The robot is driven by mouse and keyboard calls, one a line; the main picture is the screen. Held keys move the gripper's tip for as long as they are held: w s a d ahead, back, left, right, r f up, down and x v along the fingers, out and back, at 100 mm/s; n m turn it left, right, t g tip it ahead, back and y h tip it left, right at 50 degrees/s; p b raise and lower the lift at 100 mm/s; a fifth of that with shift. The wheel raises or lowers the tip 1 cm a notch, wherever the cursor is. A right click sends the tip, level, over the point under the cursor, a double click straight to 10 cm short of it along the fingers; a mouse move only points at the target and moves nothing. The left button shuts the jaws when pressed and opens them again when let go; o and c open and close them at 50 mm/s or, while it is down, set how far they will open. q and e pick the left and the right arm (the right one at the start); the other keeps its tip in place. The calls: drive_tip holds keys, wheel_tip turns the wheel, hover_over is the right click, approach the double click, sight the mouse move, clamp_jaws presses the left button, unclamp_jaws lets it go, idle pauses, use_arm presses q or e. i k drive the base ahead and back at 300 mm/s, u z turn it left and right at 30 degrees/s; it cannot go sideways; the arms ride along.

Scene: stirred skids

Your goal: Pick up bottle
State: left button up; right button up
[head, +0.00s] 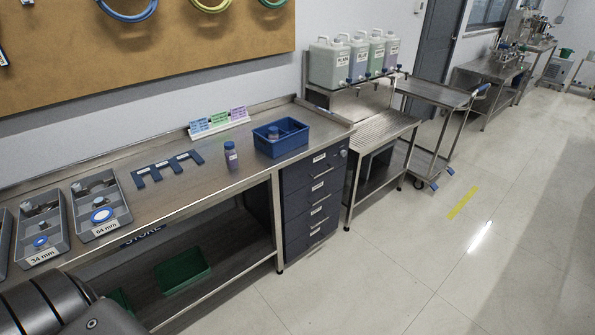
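A small bottle (231,157) with a blue cap stands upright on the steel workbench (205,181), near its front edge. Its body looks purplish, and a label shows on it. A second blue-capped item, which looks like a similar bottle (273,133), is inside the blue divided bin (280,145) to the right; its lower part is hidden by the bin wall. Neither of my grippers is in view. Only a dark part of my own body shows at the lower left, well apart from the bottle.
Grey trays (99,212) with parts stand at the bench's left. A blue notched rack (168,171) lies left of the bottle, and coloured cards (218,122) stand behind. Large jugs (328,64) sit on a shelf at right. The floor in front is clear.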

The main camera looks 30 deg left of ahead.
sight(231, 156)
drive_tip(key=z, duration=0.65)
drive_tip(key=i, duration=1.4)
drive_tip(key=u, duration=0.2)
